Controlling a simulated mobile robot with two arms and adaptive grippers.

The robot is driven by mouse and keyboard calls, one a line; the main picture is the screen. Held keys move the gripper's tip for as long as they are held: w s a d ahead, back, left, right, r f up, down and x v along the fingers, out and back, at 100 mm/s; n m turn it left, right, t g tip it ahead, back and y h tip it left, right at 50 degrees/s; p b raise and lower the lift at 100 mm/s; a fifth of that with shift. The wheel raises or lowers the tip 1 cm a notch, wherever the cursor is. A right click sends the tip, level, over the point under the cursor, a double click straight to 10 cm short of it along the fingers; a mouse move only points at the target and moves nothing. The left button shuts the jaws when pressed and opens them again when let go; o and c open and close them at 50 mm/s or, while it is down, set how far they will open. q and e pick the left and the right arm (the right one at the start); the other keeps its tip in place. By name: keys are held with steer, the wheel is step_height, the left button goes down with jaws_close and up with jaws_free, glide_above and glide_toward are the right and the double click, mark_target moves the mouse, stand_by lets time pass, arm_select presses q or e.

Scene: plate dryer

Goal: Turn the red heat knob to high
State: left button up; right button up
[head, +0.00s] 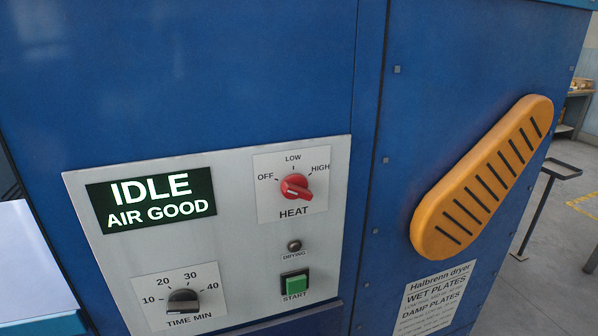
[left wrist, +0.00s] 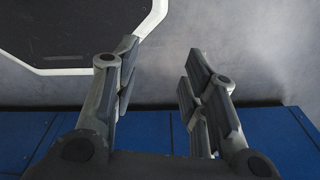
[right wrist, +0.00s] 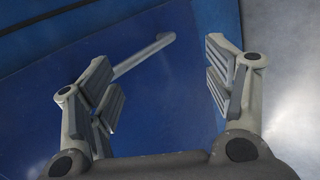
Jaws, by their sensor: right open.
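The red heat knob (head: 296,187) is on a white plate marked HEAT at the upper right of the control panel in the head view. OFF is to its left, LOW above it and HIGH to its upper right. Its grip bar runs from the left side toward the lower right; the exact pointer setting is too small to be sure of. Neither gripper shows in the head view. My left gripper (left wrist: 160,85) is open and empty in the left wrist view. My right gripper (right wrist: 160,85) is open and empty, facing a blue surface with a grey bar-shaped handle.
The light panel (head: 240,250) also carries a display (head: 150,200) reading IDLE, AIR GOOD, a black time knob (head: 183,301) and a green START button (head: 296,285). A yellow slotted cover (head: 482,178) bulges from the blue cabinet at right. A black stand (head: 540,205) is beyond it.

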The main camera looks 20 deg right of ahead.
steer(key=w+a+r+n+t+p, duration=0.2)
steer(key=r+n, duration=0.1)
steer(key=r, duration=0.8)
steer(key=w+a+r+n+t+p, duration=0.1)
steer(key=w+a+r+n+t, duration=0.15)
steer(key=r, duration=0.95)
steer(key=w+a+r+n+t+p, duration=0.1)
steer(key=w+r+n+p, duration=0.15)
steer(key=r, duration=0.85)
steer(key=n+t+y+b, duration=0.1)
steer(key=n+t+b, duration=0.25)
steer(key=n, duration=0.25)
glide_toward(299, 196)
steer(key=w, duration=0.2)
steer(key=w+p, duration=0.3)
steer(key=w, duration=0.4)
steer(key=shift+w+f+p, duration=0.15)
steer(key=shift+w+p, duration=0.15)
steer(key=shift+w, duration=0.45)
arm_select(q)
step_height(299, 196, up, 7)
steer(key=s, duration=0.1)
steer(key=shift+a+f, duration=0.15)
steer(key=shift+a, duration=0.2)
